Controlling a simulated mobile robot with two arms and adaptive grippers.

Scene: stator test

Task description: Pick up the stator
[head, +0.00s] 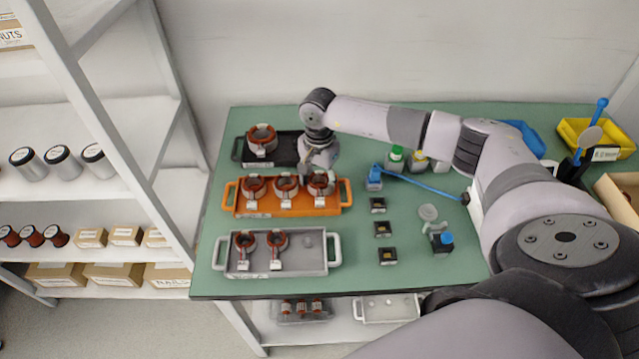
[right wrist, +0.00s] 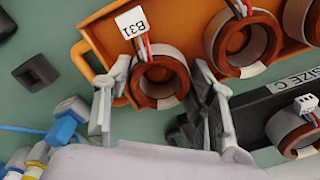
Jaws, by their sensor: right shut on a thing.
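Several stators, copper-coloured rings with white tags, stand in three trays on the green table. My right gripper (head: 322,168) reaches down over the rightmost stator (head: 321,184) in the orange tray (head: 268,209). In the right wrist view, the fingers of my right gripper (right wrist: 163,70) are shut on this stator (right wrist: 158,101), one on each side; its tag reads B31. It still sits at the orange tray's end by the handle (right wrist: 84,57). Two more stators (head: 285,186) (head: 254,187) stand beside it in that tray. My left gripper is not in view.
The black tray (head: 239,149) behind holds one stator; the grey tray (head: 323,262) in front holds two and a bare peg. Small bottles (head: 396,158) and black square parts (head: 378,205) stand to the right. A white shelf rack (head: 150,165) borders the table's left.

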